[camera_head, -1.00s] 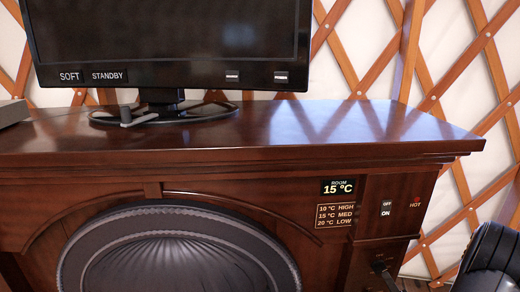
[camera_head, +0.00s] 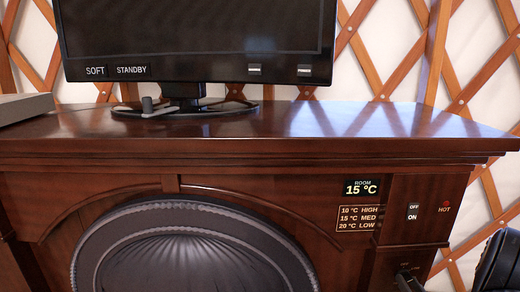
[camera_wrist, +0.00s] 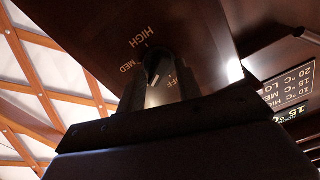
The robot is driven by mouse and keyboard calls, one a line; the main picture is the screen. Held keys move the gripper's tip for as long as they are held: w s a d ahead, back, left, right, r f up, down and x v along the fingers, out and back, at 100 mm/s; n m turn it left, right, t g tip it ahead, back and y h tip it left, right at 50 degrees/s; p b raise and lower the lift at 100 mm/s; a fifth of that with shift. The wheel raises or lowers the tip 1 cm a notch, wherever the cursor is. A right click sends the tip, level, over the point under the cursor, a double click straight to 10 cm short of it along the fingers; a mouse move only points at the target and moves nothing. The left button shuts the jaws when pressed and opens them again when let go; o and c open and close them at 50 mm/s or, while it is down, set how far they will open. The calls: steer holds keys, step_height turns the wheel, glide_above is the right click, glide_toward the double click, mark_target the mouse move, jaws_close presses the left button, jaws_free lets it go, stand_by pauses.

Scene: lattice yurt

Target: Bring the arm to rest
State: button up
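My gripper shows in the wrist view as a dark mass (camera_wrist: 160,108) in the lower middle, close to a control knob (camera_wrist: 154,64) on a dark wood panel. Labels HIGH, MED and part of OFF are around the knob. I cannot tell whether the fingers touch it or how far apart they are. In the head view, a black part of my arm (camera_head: 502,264) is at the lower right edge. The knob's area (camera_head: 407,281) is at the bottom, left of that part, mostly cut off.
A wooden heater cabinet (camera_head: 250,160) fills the head view's middle. A screen (camera_head: 195,35) reading SOFT and STANDBY stands on it, with a grey box (camera_head: 25,106) at left. The room display (camera_head: 361,188) reads 15 °C. A switch (camera_head: 412,211) and red HOT light (camera_head: 446,204) are at right.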

steer(key=s+n, duration=0.3)
steer(key=s, duration=0.5)
steer(key=shift+s+a+n, duration=0.3)
steer(key=shift+s+a, duration=0.05)
steer(key=shift+a, duration=0.05)
